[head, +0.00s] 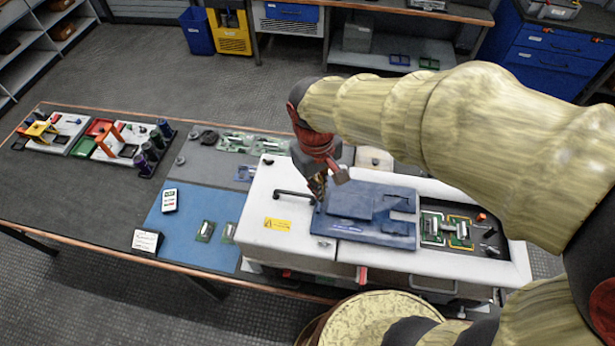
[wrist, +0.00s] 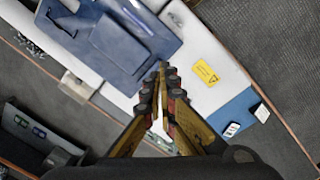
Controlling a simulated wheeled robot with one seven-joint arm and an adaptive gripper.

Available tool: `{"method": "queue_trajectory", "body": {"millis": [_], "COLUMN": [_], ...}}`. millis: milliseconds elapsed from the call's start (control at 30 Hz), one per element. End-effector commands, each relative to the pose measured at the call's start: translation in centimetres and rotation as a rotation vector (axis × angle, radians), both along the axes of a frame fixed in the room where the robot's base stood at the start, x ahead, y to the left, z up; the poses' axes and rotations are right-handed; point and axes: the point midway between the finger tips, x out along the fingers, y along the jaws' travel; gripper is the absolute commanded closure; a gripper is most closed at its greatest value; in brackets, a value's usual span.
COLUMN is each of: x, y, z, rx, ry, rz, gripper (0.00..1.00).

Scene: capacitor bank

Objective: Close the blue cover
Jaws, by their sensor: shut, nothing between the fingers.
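The blue cover (head: 347,226) lies about flat on the white housing (head: 277,190), with raised blue panels on its upper face. In the wrist view the blue cover (wrist: 98,65) fills the upper left. To its right in the head view, a recess with a circuit board (head: 460,231) is uncovered. My gripper (head: 319,197) is shut and empty at the cover's left edge. In the wrist view my gripper's fingertips (wrist: 162,78) are close to that edge; I cannot tell whether they touch it. My arm hides part of the housing's far side.
A black handle (head: 292,194) stands on the housing left of the cover, near my gripper. A yellow warning label (head: 277,224) is nearby. A blue mat (head: 181,234) with small parts lies left of the housing. Coloured fixtures (head: 102,142) stand at the table's far left.

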Motion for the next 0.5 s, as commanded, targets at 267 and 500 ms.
{"method": "queue_trajectory", "body": {"millis": [267,500], "x": [4.0,7.5], "y": [6.2,9.5], "z": [-2.6,-5.4], "rx": [-0.132,-0.218], "ry": [0.158,0.244], "rz": [0.303,0.542], "gripper": [1.00,1.00]}}
